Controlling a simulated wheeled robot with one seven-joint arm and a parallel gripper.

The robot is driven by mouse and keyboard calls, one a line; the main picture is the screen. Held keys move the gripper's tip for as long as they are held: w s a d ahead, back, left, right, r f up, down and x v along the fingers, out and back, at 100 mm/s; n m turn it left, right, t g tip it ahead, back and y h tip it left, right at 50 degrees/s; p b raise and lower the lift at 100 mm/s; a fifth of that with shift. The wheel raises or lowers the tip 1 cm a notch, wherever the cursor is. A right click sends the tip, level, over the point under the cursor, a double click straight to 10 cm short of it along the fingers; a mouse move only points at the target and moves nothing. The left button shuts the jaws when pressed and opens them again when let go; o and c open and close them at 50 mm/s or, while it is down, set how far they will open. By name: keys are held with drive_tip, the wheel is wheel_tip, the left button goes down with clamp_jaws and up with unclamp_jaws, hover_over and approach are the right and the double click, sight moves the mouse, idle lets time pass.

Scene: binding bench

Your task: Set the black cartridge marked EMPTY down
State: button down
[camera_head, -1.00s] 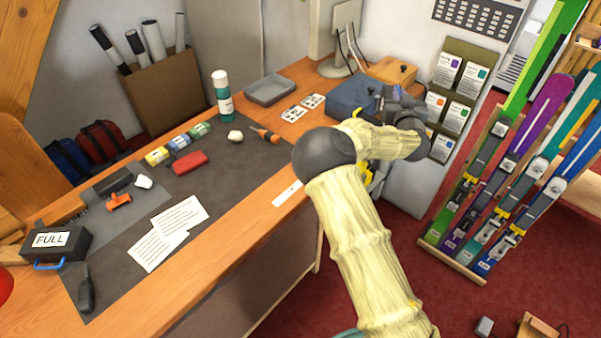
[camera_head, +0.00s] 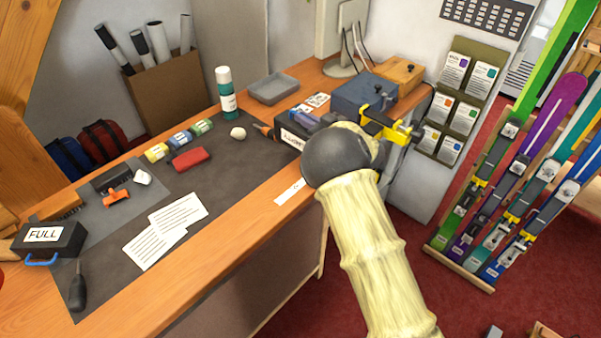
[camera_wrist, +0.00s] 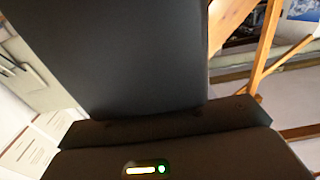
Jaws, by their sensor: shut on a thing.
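In the wrist view the cartridge (camera_wrist: 130,55) fills the upper middle as a large dark block. My gripper (camera_wrist: 165,130) is shut on it; the fingertips are hard to make out against the dark cartridge. In the head view my arm mostly hides the gripper. I cannot tell whether the cartridge touches the bench.
A black case marked FULL (camera_head: 48,239) stands at the bench's left end. Close to the cartridge are an orange-handled tool (camera_head: 263,130), a white lump (camera_head: 238,133) and a blue box (camera_head: 362,95). A yellow clamp (camera_head: 385,124) is at the right. The mat's middle (camera_head: 235,175) is clear.

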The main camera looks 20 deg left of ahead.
drive_tip(key=shift+r, duration=0.1)
drive_tip(key=shift+f+p, duration=0.85)
drive_tip(key=shift+f, duration=2.05)
drive_tip(key=shift+f+p, duration=0.6)
drive_tip(key=shift+f, duration=1.5)
drive_tip(key=c, duration=1.5)
unclamp_jaws()
drive_tip(key=shift+f, duration=0.15)
